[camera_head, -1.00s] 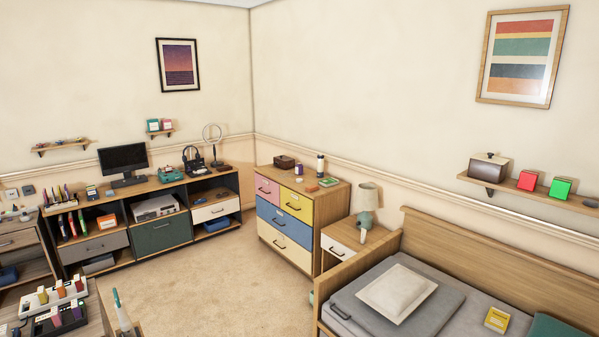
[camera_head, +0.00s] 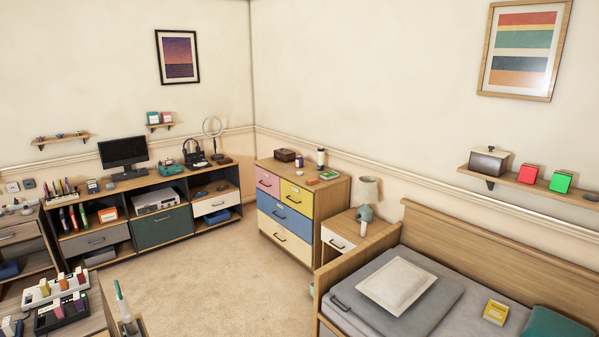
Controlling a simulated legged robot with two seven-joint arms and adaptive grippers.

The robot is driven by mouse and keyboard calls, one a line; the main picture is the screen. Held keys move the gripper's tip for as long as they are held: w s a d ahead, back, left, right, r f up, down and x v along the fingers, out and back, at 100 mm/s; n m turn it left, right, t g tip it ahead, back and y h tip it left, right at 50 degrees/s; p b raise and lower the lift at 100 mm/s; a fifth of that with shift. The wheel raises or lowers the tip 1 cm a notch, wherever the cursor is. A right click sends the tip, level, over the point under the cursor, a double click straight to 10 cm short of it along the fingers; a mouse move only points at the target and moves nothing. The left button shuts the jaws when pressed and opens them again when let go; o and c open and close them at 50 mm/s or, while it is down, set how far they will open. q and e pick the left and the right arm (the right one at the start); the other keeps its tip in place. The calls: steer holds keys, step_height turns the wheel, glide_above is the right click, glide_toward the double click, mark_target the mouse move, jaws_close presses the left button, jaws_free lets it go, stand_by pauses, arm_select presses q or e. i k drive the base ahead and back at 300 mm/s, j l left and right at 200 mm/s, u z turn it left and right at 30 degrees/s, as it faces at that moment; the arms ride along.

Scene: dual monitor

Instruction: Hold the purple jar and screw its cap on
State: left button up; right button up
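A small purple jar (camera_head: 299,161) stands on top of the multicoloured dresser (camera_head: 326,193) near the room's far corner. It is far off and small, so I cannot tell whether a cap is on it. A dark bottle with a white top (camera_head: 320,159) stands to its right, and a brown box (camera_head: 285,155) to its left. No separate cap can be made out. Neither of my grippers is in view.
A bed (camera_head: 455,265) fills the lower right, with a nightstand (camera_head: 339,240) and lamp beside it. A long low cabinet (camera_head: 163,228) lines the left wall. A desk with trays (camera_head: 85,312) is at lower left. The carpet (camera_head: 215,285) between is clear.

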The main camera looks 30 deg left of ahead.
mark_target(300, 160)
steer(key=i+j+u, duration=0.35)
steer(key=i+u, duration=0.35)
steer(key=i+j+u, duration=0.4)
steer(key=i, duration=0.2)
steer(key=i+u, duration=0.4)
steer(key=i, duration=0.15)
steer(key=i+u, duration=0.4)
steer(key=i, duration=0.25)
steer(key=i+z, duration=0.15)
steer(key=i, duration=0.6)
steer(key=i+z, duration=0.2)
steer(key=i, duration=0.5)
steer(key=i+j+z, duration=0.15)
steer(key=i, duration=0.6)
steer(key=i+l+z, duration=0.1)
steer(key=i+z, duration=1.05)
steer(key=i+j+z, duration=0.2)
steer(key=z, duration=0.2)
steer(key=i+j+z, duration=0.1)
steer(key=i+z, duration=0.2)
steer(key=i+j+z, duration=0.15)
steer(key=i+z, duration=0.15)
